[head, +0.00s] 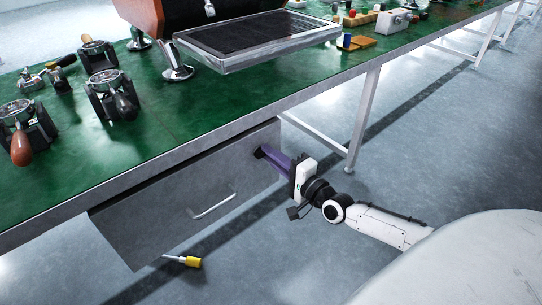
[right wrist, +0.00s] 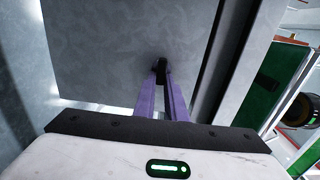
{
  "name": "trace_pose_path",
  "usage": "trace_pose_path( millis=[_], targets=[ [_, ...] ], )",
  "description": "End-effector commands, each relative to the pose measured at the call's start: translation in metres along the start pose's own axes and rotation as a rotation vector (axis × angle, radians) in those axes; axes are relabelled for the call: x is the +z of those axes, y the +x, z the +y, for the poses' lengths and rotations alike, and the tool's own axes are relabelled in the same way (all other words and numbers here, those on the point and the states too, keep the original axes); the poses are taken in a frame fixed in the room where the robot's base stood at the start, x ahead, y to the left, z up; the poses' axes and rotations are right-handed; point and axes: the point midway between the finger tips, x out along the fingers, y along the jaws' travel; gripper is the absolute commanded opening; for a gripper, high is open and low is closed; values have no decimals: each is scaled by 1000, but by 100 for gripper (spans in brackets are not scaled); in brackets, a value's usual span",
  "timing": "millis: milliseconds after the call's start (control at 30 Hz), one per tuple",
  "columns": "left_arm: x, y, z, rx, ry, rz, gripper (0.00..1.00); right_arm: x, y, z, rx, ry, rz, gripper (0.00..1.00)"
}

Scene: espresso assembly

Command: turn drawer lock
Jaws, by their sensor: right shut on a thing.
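The grey drawer (head: 165,208) hangs under the green table and has a pale bar handle (head: 212,206). Its front looks shut. My right gripper (head: 262,153) reaches the drawer front near its upper right corner. Its purple fingers are closed on a small dark lock piece (right wrist: 161,70), which shows between the fingertips in the right wrist view. The drawer front (right wrist: 120,45) fills much of that view. The fingers hide most of the lock, so I cannot tell its turn angle. My left gripper is not in view.
A yellow-handled screwdriver (head: 190,262) lies below the drawer, apparently on the floor. Portafilters in stands (head: 105,90) and an espresso machine drip tray (head: 255,40) are on the green table (head: 150,150). A white table leg (head: 364,115) stands behind my right gripper.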

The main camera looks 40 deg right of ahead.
Motion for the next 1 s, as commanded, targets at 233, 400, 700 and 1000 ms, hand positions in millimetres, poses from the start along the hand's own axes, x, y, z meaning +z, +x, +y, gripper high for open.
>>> trace_pose_path(
  millis=[233, 400, 700, 1000],
  targets=[
    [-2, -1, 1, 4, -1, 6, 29, -2, 1, -2, -4, 18, 3, 0],
    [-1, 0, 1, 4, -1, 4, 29, -2, 1, -2, -4, 18, 3, 0],
    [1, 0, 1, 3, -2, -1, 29, -1, 1, -1, -2, 17, 2, 30],
    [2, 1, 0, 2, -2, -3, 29, 0, 0, 1, 1, 16, 1, 30]
  ],
)
